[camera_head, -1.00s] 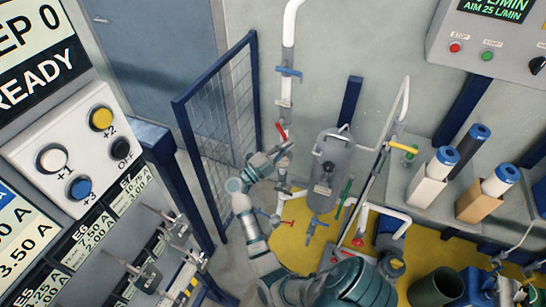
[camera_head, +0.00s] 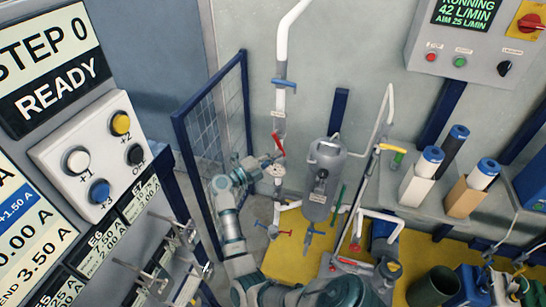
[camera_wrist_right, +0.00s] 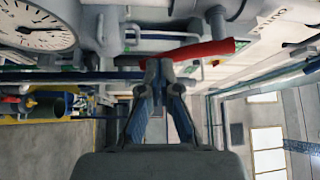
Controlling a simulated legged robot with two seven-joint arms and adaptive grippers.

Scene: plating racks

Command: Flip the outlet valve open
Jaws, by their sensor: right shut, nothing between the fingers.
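A red lever handle (camera_head: 278,145) sits on the white vertical pipe (camera_head: 280,105), below a blue handle (camera_head: 284,83). In the right wrist view the red lever (camera_wrist_right: 200,50) lies almost level across the picture, just beyond my fingertips. My right gripper (camera_head: 274,161) is at the pipe, close to the lever's lower end. In the right wrist view its fingers (camera_wrist_right: 160,66) meet at the tips below the lever, with nothing between them. I cannot tell whether they touch the lever. Lettering beside it is only partly readable. My left gripper is out of view.
A grey tank (camera_head: 324,180) stands right of the pipe, with more red and blue handles low down. A blue mesh fence (camera_head: 215,120) is close on the left. A control box (camera_head: 475,55) reads RUNNING, 42 L/MIN, AIM 25 L/MIN. A dial gauge (camera_wrist_right: 35,25) shows in the wrist view.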

